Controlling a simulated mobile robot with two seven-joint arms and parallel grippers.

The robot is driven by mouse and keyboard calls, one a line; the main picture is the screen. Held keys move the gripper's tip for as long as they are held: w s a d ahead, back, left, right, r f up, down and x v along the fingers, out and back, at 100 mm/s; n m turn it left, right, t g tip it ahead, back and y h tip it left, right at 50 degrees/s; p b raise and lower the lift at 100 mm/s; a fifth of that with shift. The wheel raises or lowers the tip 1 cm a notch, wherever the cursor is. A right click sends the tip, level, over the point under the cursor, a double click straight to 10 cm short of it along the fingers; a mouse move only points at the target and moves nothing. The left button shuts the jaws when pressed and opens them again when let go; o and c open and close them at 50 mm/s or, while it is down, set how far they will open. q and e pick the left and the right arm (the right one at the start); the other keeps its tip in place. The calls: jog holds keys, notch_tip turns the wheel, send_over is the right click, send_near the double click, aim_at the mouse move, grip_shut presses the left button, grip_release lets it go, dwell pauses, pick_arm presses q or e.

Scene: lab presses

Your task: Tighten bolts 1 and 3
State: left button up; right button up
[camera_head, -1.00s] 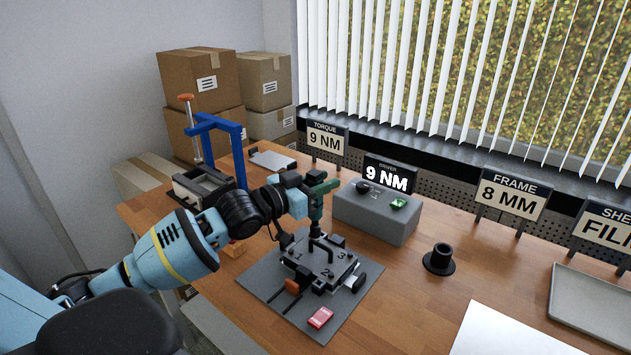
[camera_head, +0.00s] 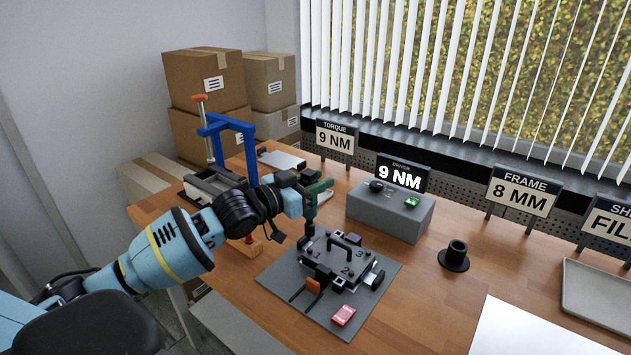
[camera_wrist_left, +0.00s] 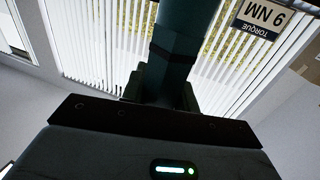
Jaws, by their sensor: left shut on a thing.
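My left gripper (camera_head: 308,192) is shut on the dark green driver (camera_head: 320,187), which it holds upright above the fixture. The driver's dark shaft points down at the far left corner of the numbered plate (camera_head: 326,252); I cannot tell whether its tip touches a bolt there. In the left wrist view the driver's body (camera_wrist_left: 178,50) stands between the fingers. The plate carries small numbers, a black handle (camera_head: 346,240) and dark clamps, and sits on a grey mat (camera_head: 283,272). My right gripper is not in view.
A grey driver box (camera_head: 390,215) reading 9 NM stands behind the plate. A blue frame (camera_head: 246,150) stands at the left. A red block (camera_head: 343,316) lies on the mat's front. A black round holder (camera_head: 454,256) stands to the right, with clear wood around it.

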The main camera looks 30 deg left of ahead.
pick_arm(q)
jog(key=shift+r, duration=0.15)
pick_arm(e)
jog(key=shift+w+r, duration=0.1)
